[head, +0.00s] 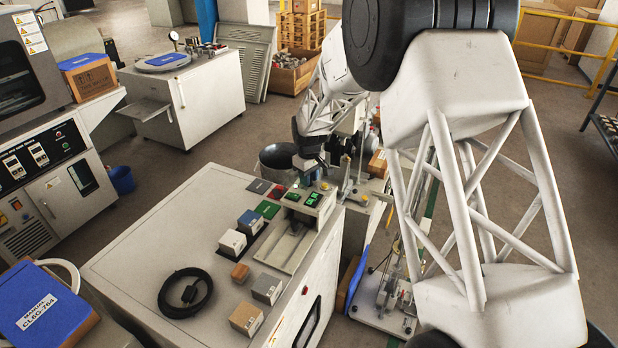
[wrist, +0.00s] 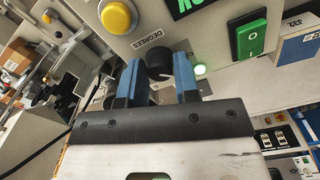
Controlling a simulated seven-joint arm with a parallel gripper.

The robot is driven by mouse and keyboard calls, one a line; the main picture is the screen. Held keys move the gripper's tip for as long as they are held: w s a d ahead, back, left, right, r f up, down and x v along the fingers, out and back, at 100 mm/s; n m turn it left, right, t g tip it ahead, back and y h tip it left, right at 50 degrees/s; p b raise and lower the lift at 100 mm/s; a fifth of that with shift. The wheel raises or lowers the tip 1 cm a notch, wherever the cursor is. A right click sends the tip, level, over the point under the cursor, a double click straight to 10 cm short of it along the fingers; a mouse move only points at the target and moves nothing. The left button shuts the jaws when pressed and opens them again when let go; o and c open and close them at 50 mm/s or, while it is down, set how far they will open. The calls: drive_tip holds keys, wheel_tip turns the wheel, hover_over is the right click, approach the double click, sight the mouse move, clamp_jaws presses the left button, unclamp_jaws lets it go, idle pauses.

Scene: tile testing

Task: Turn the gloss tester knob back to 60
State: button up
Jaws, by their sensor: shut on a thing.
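The black knob (wrist: 158,56) of the gloss tester sits below a "DEGREES" label (wrist: 152,28) in the wrist view. My gripper (wrist: 158,66) has its two blue fingers on either side of the knob and is shut on it. A light pointer mark shows at the knob's lower edge; the angle numbers cannot be read. In the head view my gripper (head: 306,163) is at the gloss tester (head: 288,247), which stands on the white cabinet's far right part. The knob is hidden there.
Sample blocks, including a grey one (head: 267,288), and a black cable coil (head: 185,293) lie on the cabinet top (head: 130,250).

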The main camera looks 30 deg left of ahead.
drive_tip(key=m, duration=1.4)
idle(0.4)
drive_tip(key=o, duration=0.9)
drive_tip(key=shift+r, duration=0.1)
drive_tip(key=shift+r, duration=3.85)
